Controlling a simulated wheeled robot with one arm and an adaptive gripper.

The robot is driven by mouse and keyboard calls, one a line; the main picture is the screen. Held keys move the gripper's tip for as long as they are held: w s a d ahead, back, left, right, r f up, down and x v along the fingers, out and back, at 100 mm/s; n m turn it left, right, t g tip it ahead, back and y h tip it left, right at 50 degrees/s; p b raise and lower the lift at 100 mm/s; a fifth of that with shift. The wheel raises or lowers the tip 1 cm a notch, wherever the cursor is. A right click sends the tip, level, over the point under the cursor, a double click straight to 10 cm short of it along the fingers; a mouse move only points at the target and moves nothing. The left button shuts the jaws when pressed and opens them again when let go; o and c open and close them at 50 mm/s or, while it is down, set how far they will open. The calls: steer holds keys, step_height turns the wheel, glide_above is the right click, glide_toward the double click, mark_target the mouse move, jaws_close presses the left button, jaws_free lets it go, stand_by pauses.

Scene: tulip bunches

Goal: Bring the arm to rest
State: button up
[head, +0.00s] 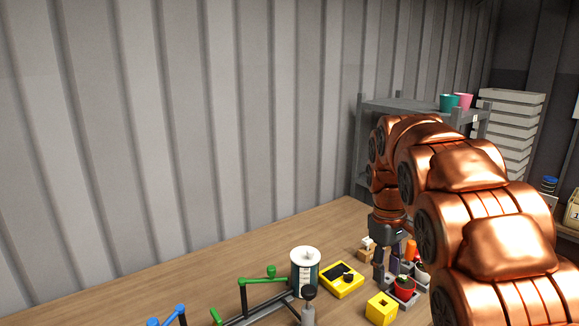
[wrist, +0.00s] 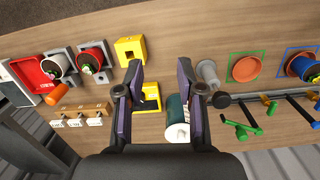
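My copper-coloured arm (head: 470,195) fills the right of the head view and reaches over the wooden table (head: 220,270). My gripper (head: 388,280) points down at its end. In the wrist view its two purple-padded fingers (wrist: 160,72) are spread apart, with nothing held between them.
A yellow block with a hole (head: 381,307) and a red pot (head: 404,288) are close to the gripper. A rack with green arms (head: 262,281) stands left of it. A grey shelf (head: 400,105) with teal and pink cups is behind. The table's back left is clear.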

steer(key=s+a+f+m+p, duration=0.1)
steer(key=s+f+m, duration=0.1)
steer(key=s, duration=1.4)
steer(key=s+a+f+m+g+p, duration=0.1)
steer(key=s+f+m, duration=0.2)
steer(key=s, duration=1.4)
steer(key=shift+s+a+f+m+y, duration=0.3)
steer(key=shift+a+m+y, duration=0.1)
steer(key=shift+m, duration=0.1)
